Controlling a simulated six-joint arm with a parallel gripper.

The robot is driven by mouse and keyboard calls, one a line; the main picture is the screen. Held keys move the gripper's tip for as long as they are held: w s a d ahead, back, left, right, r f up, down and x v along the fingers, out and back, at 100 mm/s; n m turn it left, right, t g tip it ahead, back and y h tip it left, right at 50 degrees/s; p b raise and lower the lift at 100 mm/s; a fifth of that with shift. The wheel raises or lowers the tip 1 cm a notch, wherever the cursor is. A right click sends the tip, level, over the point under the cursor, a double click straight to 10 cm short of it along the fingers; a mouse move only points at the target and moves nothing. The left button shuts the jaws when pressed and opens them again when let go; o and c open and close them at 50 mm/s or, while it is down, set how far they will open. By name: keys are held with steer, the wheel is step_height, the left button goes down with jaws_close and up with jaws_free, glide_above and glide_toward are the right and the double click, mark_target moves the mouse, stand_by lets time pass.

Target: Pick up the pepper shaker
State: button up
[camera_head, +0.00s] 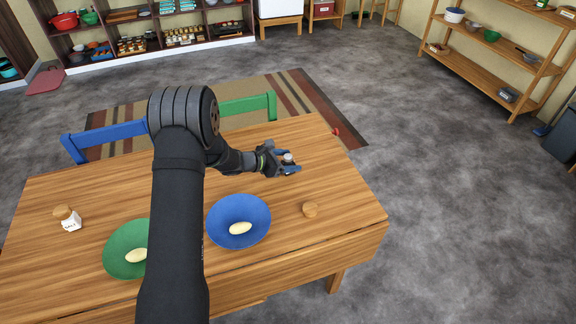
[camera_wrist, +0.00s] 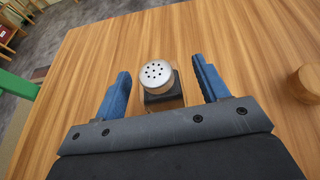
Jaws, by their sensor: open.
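The pepper shaker (camera_wrist: 157,76) has a silvery cap with dark holes and a dark square body. In the wrist view it stands on the wooden table between the two blue fingers of my gripper (camera_wrist: 163,86), with a gap on each side. Its lower body is partly hidden. In the head view my gripper (camera_head: 286,163) is open at the table's far right part, and the shaker's pale cap (camera_head: 288,157) shows between the fingers.
A blue plate (camera_head: 262,210) and a green plate (camera_head: 117,262) each hold a pale oval item. A round wooden piece (camera_head: 310,209) lies right of the blue plate. Chairs stand behind the table (camera_head: 350,215).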

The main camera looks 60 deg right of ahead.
steer(key=shift+d, duration=0.1)
steer(key=c, duration=1.5)
steer(key=shift+o, duration=0.2)
steer(key=shift+r, duration=0.1)
